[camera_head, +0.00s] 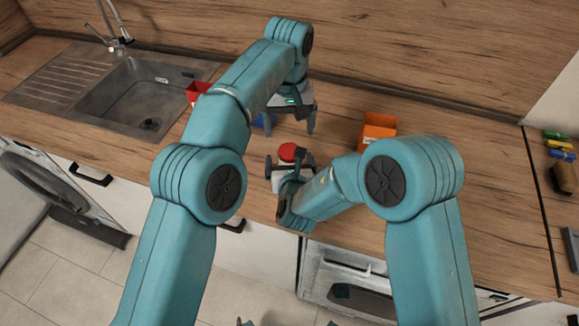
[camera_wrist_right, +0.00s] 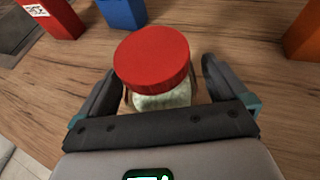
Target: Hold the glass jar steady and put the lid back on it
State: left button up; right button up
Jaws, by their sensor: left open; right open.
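The glass jar (camera_wrist_right: 163,100) stands on the wooden worktop in the right wrist view, with pale contents showing through its side. The red lid (camera_wrist_right: 152,55) is on top of the jar and hides its rim, so I cannot tell whether it is screwed down. The lid also shows in the head view (camera_head: 288,151). My right gripper (camera_head: 288,163) is open, with one finger on each side of the jar. My left gripper (camera_head: 290,127) is open and empty, pointing down over the worktop just behind the jar.
A blue container (camera_wrist_right: 122,12) stands behind the jar, partly hidden by my left gripper in the head view. A red box (camera_head: 197,91) stands near the sink (camera_head: 140,95). An orange box (camera_head: 378,130) stands to the right.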

aim_at(289, 150)
pick_arm(q)
notch_tip(289, 150, down, 4)
jog(key=b, duration=0.3)
jog(key=shift+r+b, duration=0.1)
jog(key=shift+b, duration=0.2)
pick_arm(e)
jog(key=v, duration=1.6)
